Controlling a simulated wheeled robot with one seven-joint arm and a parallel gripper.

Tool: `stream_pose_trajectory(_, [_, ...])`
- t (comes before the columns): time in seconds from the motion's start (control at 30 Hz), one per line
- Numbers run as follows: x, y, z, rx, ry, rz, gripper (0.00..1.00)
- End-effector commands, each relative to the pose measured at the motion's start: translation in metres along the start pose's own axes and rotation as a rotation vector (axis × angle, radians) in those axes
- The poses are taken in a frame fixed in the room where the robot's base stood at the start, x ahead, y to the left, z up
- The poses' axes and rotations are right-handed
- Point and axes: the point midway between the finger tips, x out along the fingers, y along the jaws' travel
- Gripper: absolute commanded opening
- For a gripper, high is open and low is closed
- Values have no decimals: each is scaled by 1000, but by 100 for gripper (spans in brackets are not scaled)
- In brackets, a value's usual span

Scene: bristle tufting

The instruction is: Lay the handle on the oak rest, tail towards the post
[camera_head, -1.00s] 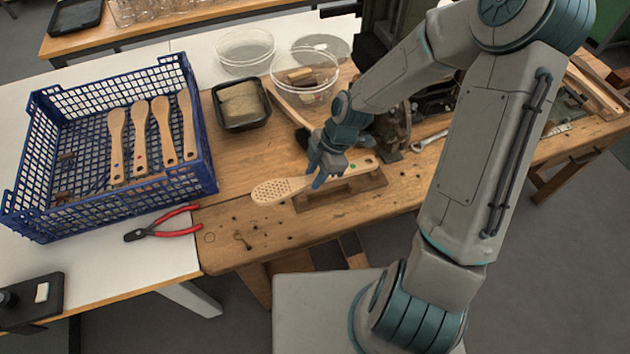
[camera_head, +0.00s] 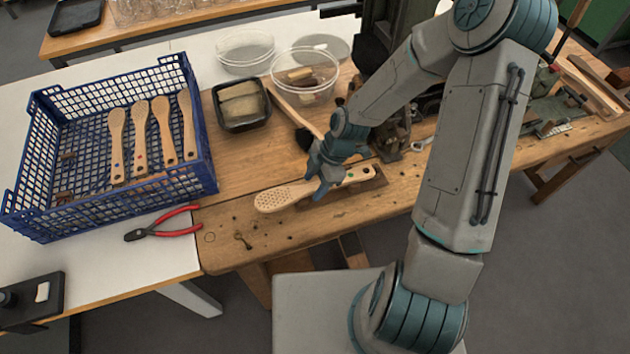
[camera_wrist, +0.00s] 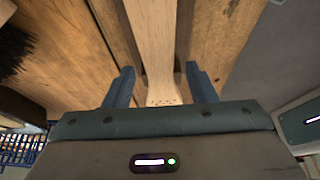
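The wooden handle (camera_head: 288,196), with a drilled, rounded head at the left and a green dot near its right-hand tail, lies across the brown oak rest (camera_head: 374,185) on the bench. The tail points right. My gripper (camera_head: 321,186) is over the handle's middle. In the wrist view, its fingers (camera_wrist: 160,88) stand on either side of the pale handle (camera_wrist: 152,40), with a small gap on each side. My gripper is open around it. I cannot make out the post for certain; my arm covers part of the bench behind.
A blue crate (camera_head: 40,150) with several wooden handles stands at left. Red pliers (camera_head: 165,227) lie in front of it. A black tray (camera_head: 240,118), clear bowls (camera_head: 303,72) and a dark brush (camera_head: 307,136) are behind the handle. A metal plane-like tool (camera_head: 392,135) stands close behind the rest.

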Motion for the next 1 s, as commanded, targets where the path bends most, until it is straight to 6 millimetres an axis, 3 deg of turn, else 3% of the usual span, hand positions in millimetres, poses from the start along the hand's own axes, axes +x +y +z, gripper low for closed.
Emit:
stream_pose_trajectory(0.33, [-12,1,0,2,-1,3,51])
stream_pose_trajectory(0.8, [-99,1,0,3,-2,4,51])
stream_pose_trajectory(1.0, [-119,0,-1,1,-1,1,51])
